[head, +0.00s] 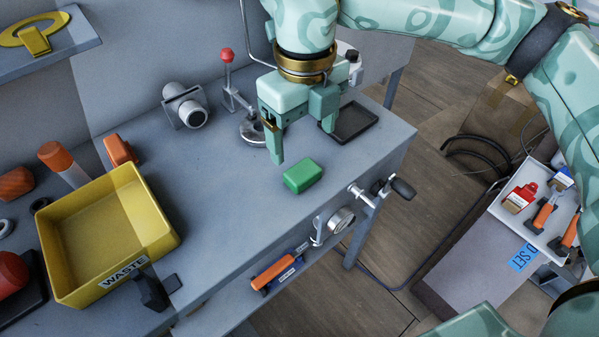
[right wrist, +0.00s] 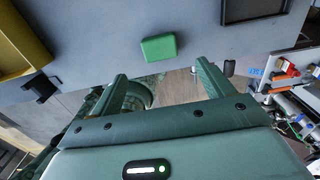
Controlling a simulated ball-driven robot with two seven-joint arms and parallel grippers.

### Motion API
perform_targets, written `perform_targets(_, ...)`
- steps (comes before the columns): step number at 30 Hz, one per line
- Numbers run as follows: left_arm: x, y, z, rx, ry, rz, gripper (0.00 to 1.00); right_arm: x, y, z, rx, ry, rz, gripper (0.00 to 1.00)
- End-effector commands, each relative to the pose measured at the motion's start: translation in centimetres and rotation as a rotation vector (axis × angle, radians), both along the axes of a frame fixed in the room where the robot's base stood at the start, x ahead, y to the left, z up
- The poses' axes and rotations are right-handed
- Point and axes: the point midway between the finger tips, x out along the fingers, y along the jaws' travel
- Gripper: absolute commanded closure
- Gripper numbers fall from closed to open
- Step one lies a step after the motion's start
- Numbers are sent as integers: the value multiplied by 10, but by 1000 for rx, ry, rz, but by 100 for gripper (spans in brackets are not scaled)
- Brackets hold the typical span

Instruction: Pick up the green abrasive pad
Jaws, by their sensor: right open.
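The green abrasive pad (head: 303,176) lies flat on the grey workbench, near its front edge. It also shows in the right wrist view (right wrist: 159,49), beyond the fingertips and roughly between them. My right gripper (head: 302,142) is above the bench, just behind the pad in the head view, with its fingers apart and nothing between them. The fingers also show in the right wrist view (right wrist: 160,72), spread wide and clear of the pad. My left gripper is not in view.
A yellow waste bin (head: 113,232) stands at the left of the grey bench (head: 235,205). A dark tray (head: 352,122) lies behind the pad, to the right. A red-knobbed lever (head: 227,58) stands at the back. A gauge and handle (head: 342,220) project from the bench front.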

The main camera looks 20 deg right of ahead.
Motion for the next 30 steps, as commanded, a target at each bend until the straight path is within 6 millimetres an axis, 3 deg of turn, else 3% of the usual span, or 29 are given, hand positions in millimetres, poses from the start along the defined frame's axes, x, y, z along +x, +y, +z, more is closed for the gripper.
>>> perform_targets(1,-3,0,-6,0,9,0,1,0,0,-15,1,6,1,20)
perform_targets(11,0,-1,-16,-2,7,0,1,1,0,-41,2,1,1,20)
perform_targets(16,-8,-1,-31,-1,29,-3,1,3,0,-73,1,7,1,20)
perform_targets(18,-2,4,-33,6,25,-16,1,3,0,-82,1,6,1,20)
perform_targets(26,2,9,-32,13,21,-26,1,3,0,-82,1,-3,0,20)
perform_targets(30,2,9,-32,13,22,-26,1,3,0,-82,1,-2,0,59)
